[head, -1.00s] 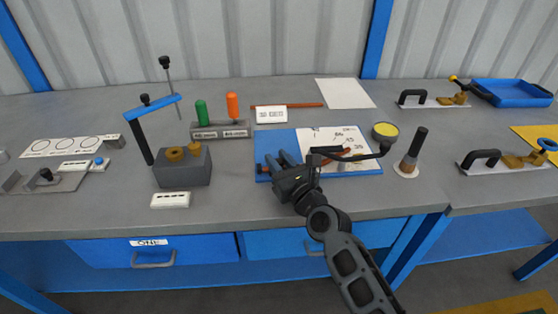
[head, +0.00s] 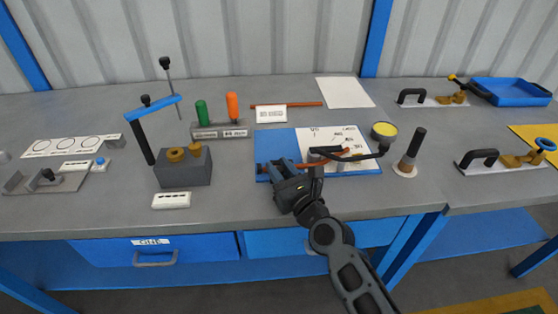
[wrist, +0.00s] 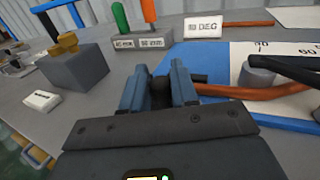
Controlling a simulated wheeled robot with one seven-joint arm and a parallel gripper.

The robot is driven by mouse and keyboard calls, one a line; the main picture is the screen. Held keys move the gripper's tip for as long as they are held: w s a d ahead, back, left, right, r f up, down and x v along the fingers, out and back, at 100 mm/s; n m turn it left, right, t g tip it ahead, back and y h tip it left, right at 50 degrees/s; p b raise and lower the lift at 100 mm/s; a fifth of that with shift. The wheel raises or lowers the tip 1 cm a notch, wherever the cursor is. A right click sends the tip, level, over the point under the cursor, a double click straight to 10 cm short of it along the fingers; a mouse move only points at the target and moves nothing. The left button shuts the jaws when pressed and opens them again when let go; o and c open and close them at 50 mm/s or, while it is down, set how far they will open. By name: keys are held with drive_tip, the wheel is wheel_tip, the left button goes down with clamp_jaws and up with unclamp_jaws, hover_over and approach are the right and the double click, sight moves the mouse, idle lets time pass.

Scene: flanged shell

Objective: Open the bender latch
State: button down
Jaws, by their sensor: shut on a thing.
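The bender is a blue and white board (head: 264,143) with printed angle marks, near the front middle of the bench. On it are a copper tube (head: 337,153), a grey round post (wrist: 257,76) and a long black lever (head: 360,157) reaching right. My gripper (head: 284,167) is at the board's front left part. In the wrist view, its two blue-grey fingers (wrist: 162,88) are shut on a small black knob (wrist: 161,92), which appears to be the latch. The knob's base and the tube's left end are mostly hidden by my fingers.
A grey block (head: 183,170) with brass parts and a blue-armed stand are to the left. A rack (head: 222,131) with green and orange handles stands behind. A black-handled post (head: 412,150) and a yellow-topped tin (head: 384,131) are to the right.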

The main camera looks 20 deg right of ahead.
drive_tip(key=c, duration=1)
unclamp_jaws()
drive_tip(key=shift+s, duration=0.15)
drive_tip(key=shift+s+d+b, duration=0.15)
drive_tip(key=shift+s+b, duration=0.1)
drive_tip(key=shift+s, duration=1.7)
drive_tip(key=shift+s+d+b, duration=0.1)
drive_tip(key=shift+s+b, duration=0.1)
drive_tip(key=shift+s, duration=1.75)
drive_tip(key=shift+s+f, duration=0.1)
drive_tip(key=shift+s, duration=0.05)
drive_tip(key=s+f+n+g+h, duration=0.1)
drive_tip(key=s+f+n+g, duration=0.15)
drive_tip(key=s+n, duration=1.65)
drive_tip(key=s+r+n, duration=0.3)
drive_tip(key=s+n, duration=0.2)
drive_tip(key=s, duration=0.1)
drive_tip(key=s+r+n, duration=0.3)
drive_tip(key=s+n, duration=0.2)
drive_tip(key=s, duration=0.2)
drive_tip(key=s+r+n, duration=0.3)
drive_tip(key=s+n, duration=0.3)
drive_tip(key=shift+s+d+r+g, duration=0.15)
drive_tip(key=shift+s+d+g, duration=0.1)
drive_tip(key=shift+s+g, duration=0.1)
